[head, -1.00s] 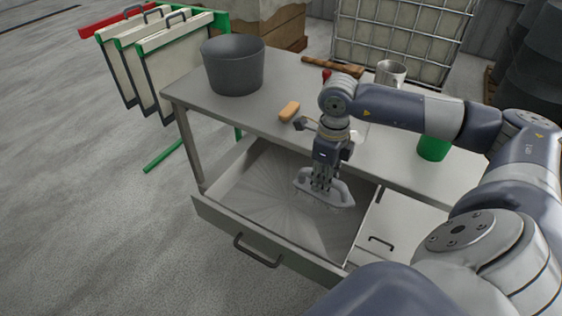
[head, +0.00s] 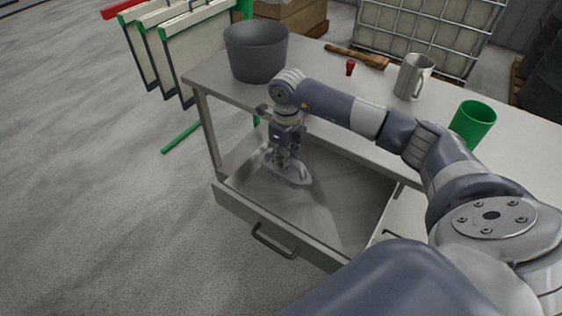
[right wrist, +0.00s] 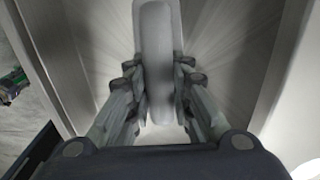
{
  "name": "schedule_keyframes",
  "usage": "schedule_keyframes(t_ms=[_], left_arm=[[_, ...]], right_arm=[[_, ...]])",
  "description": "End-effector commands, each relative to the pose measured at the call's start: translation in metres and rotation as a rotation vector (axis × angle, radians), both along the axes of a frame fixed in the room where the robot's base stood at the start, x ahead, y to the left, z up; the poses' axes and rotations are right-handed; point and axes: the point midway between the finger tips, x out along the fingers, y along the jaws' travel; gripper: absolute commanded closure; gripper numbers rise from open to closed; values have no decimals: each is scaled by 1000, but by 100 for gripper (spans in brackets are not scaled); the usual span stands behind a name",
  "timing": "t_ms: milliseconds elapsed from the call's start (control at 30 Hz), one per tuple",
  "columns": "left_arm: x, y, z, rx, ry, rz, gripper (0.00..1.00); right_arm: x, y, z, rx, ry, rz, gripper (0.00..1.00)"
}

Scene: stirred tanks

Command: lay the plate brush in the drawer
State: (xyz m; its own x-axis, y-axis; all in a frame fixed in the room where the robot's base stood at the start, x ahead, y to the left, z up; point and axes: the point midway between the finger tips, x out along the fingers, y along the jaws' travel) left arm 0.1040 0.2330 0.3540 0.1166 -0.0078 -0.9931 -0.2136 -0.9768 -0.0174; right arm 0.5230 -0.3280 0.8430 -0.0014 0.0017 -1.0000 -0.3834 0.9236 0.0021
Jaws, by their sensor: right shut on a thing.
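The plate brush (head: 301,176) is a pale grey, long, rounded piece. My right gripper (head: 288,163) points down and is shut on it, over the left part of the open drawer (head: 345,212). In the right wrist view the brush (right wrist: 157,58) lies lengthwise between the two fingers, with the drawer's grey floor behind it. I cannot tell whether the brush touches the drawer floor. The drawer is pulled out below the table top and looks otherwise empty. My left gripper is not in view.
On the table (head: 455,150) stand a dark grey bucket (head: 256,55), a metal mug (head: 412,77), a green cup (head: 473,124) and a small red item (head: 350,68). A brown wooden-handled tool (head: 357,56) lies at the back. The drawer's right side is clear.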

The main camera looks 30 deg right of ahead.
Motion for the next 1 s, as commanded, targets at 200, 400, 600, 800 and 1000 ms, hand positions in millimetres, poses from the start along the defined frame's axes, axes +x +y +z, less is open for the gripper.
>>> schedule_keyframes(t_ms=[200,400,600,800,1000], left_arm=[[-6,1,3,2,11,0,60],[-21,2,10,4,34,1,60],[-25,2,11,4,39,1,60],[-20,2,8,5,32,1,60],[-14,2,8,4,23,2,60]], right_arm=[[15,8,-2,-1,0,-1,100],[14,8,-24,1,4,-2,100],[15,7,-37,-1,-1,0,100],[15,7,-39,-1,-2,-1,100],[14,7,-40,-2,-1,-1,60]])
